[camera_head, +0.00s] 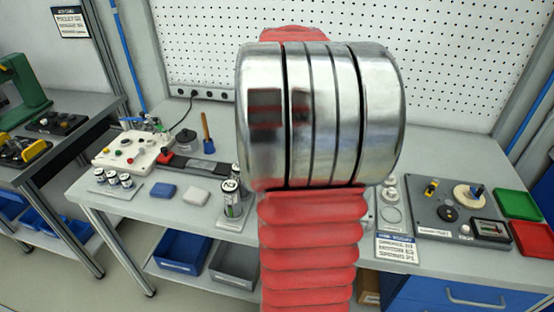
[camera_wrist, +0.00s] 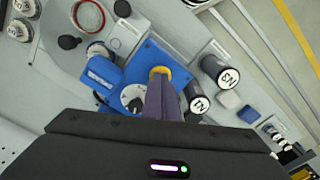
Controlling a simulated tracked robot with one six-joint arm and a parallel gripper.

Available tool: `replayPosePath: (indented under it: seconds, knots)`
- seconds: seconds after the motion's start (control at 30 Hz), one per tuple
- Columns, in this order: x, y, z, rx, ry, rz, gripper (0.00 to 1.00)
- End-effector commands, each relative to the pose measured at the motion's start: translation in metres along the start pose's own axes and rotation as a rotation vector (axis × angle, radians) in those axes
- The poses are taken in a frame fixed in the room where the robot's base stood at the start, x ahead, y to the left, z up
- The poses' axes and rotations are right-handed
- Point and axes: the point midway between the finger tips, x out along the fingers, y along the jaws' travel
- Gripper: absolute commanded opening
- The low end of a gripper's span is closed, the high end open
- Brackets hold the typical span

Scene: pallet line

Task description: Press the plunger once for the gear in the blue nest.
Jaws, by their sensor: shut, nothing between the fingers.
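In the wrist view, my gripper (camera_wrist: 161,84) is shut and empty, with its purple-grey fingers over a blue plate (camera_wrist: 150,60). A round yellow piece (camera_wrist: 160,71) shows at the fingertips; I cannot tell if they touch it, or if it is the plunger. A white disc with dark marks (camera_wrist: 131,94) lies beside the fingers, partly hidden by them. A blue block (camera_wrist: 101,75) stands at the plate's left. I cannot make out a gear. In the head view my arm hides this part of the bench and my gripper.
Black-topped cylinders marked N3 (camera_wrist: 222,73) and N1 (camera_wrist: 196,100) stand close right of the fingers. A small blue block (camera_wrist: 248,114) lies beyond. In the head view, a white button box (camera_head: 133,148) stands left and a grey panel (camera_head: 440,232) right.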

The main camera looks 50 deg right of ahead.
Motion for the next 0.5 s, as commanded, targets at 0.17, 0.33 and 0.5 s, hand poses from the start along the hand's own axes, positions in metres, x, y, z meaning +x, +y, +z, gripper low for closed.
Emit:
replayPosePath:
  seconds: [0.17, 0.33, 0.5]
  knots:
    - [-0.007, 0.000, 0.000, 0.000, 0.000, 0.000, 0.00]
    - [-0.016, 0.000, 0.000, 0.000, 0.000, 0.000, 0.00]
    - [-0.024, 0.000, 0.000, 0.000, -0.001, 0.000, 0.00]
